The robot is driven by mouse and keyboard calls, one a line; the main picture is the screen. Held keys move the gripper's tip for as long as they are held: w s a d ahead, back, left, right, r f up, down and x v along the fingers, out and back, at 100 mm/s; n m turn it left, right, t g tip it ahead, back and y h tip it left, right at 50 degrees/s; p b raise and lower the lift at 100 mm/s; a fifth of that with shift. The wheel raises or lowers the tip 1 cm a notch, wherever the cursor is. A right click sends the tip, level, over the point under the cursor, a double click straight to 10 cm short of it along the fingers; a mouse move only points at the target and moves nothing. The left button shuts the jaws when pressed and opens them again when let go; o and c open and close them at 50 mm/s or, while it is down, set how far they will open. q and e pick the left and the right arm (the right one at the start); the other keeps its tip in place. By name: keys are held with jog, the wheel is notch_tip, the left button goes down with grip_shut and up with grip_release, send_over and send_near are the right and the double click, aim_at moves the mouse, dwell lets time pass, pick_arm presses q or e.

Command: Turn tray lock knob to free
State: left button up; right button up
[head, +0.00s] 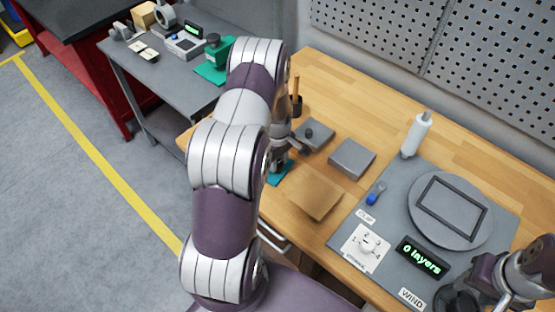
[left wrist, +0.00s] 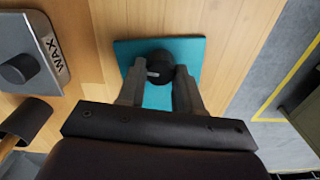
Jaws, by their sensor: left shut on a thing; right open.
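A dark round knob (left wrist: 160,66) with a lighter pointer mark stands on a teal plate (left wrist: 132,47) in the left wrist view. My left gripper (left wrist: 158,82) is shut on this knob, with one finger on each side of it. In the head view the teal plate (head: 282,173) shows at the table's left edge, and my left gripper (head: 277,164) is over it, partly hidden by my arm. Any label beside the knob is not visible. My right gripper (head: 458,300) is open at the lower right corner of the head view, partly cut off.
A grey block marked WAX (left wrist: 22,55) with a dark knob stands beside the plate. A grey box (head: 352,158) and a brown square (head: 314,191) lie nearby. A winding panel with a round disc (head: 412,205), dial (head: 366,246) and display (head: 422,258) fills the right side.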

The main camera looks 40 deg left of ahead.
dwell(0.6)
pick_arm(q)
jog(key=o, duration=1.1)
jog(key=shift+c, duration=0.2)
